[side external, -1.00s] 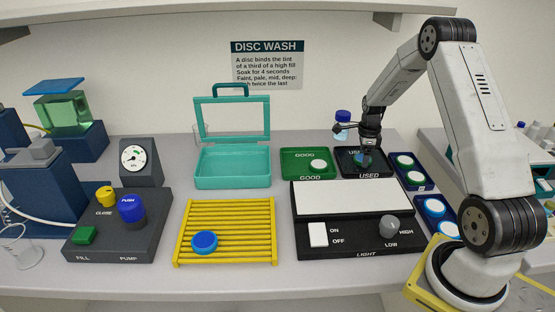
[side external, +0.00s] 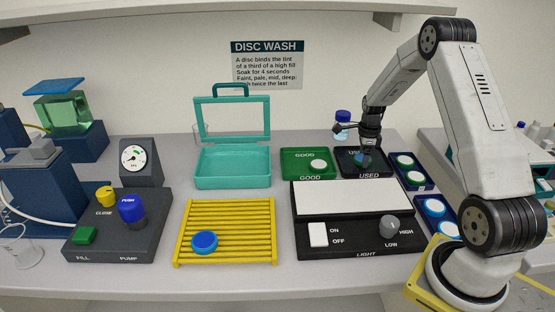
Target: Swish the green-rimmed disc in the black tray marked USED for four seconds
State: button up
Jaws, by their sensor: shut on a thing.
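The black tray marked USED (side external: 377,175) stands at the back of the bench, right of the green GOOD tray. My gripper (side external: 364,154) points down into the black tray. It is shut on a small disc (side external: 362,160), held low in the tray. Only a bit of blue-green shows on the disc, so its rim is hard to make out. I cannot tell whether it touches the tray floor or how much liquid is there.
The green GOOD tray (side external: 290,174) holds a pale disc (side external: 319,164). The light box (side external: 350,199) lies in front. A yellow rack (side external: 190,250) holds a blue disc (side external: 204,242). An open teal case (side external: 232,181) is left.

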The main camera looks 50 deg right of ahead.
jog(key=shift+r, duration=0.1)
dwell(0.3)
jog(key=shift+r, duration=4.15)
